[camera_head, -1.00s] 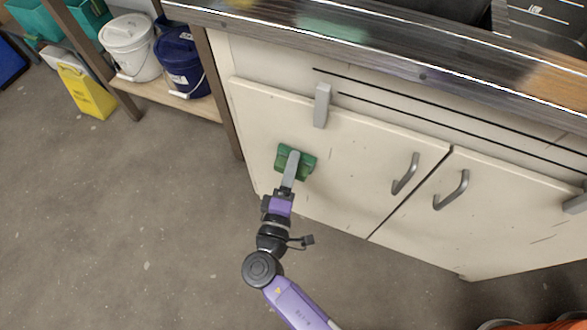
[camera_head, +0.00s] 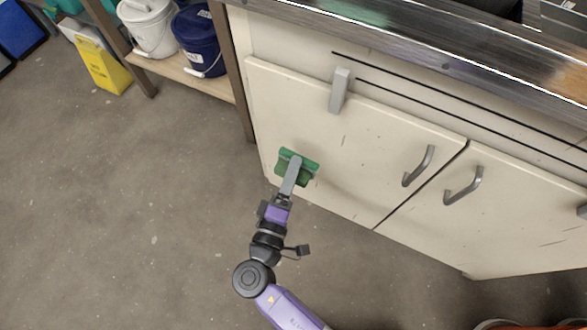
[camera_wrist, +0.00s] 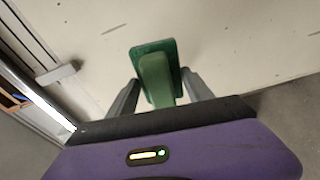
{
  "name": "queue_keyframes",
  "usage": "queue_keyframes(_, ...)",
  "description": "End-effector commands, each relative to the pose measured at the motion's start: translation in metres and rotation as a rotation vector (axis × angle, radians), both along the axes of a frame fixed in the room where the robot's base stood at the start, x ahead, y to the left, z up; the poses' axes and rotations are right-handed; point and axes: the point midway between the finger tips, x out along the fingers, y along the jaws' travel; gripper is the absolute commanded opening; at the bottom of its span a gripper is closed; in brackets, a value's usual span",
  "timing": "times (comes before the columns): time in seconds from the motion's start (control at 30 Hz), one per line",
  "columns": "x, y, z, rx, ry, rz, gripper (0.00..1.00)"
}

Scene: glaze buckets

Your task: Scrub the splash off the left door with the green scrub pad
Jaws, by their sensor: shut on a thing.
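The green scrub pad (camera_head: 299,163) is held by its handle in my gripper (camera_head: 291,178), its flat side toward the left door (camera_head: 350,150) near the door's lower left part. The wrist view shows the pad (camera_wrist: 141,52) between the two grey fingers of my gripper (camera_wrist: 155,85), against or very close to the cream door (camera_wrist: 220,40); I cannot tell whether it touches. No clear splash shows on the door; only a few small dark marks show, and the area behind the pad is hidden.
The left door has a bar handle (camera_head: 419,166) and the right door has another (camera_head: 463,185). A grey bracket (camera_head: 339,90) sticks out above the left door. A shelf (camera_head: 190,76) with a white bucket (camera_head: 150,28) and a blue bucket (camera_head: 198,42) stands at left.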

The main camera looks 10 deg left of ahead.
Motion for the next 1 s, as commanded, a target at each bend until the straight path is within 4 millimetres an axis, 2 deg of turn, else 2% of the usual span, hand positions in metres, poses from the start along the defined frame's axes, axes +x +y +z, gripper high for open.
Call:
queue_keyframes(0.23,-0.004,0.002,0.000,0.000,0.000,0.001,0.27)
queue_keyframes(0.57,-0.027,0.010,0.000,0.001,-0.001,0.001,0.27)
queue_keyframes(1.0,-0.028,0.010,0.000,0.000,-0.001,0.000,0.27)
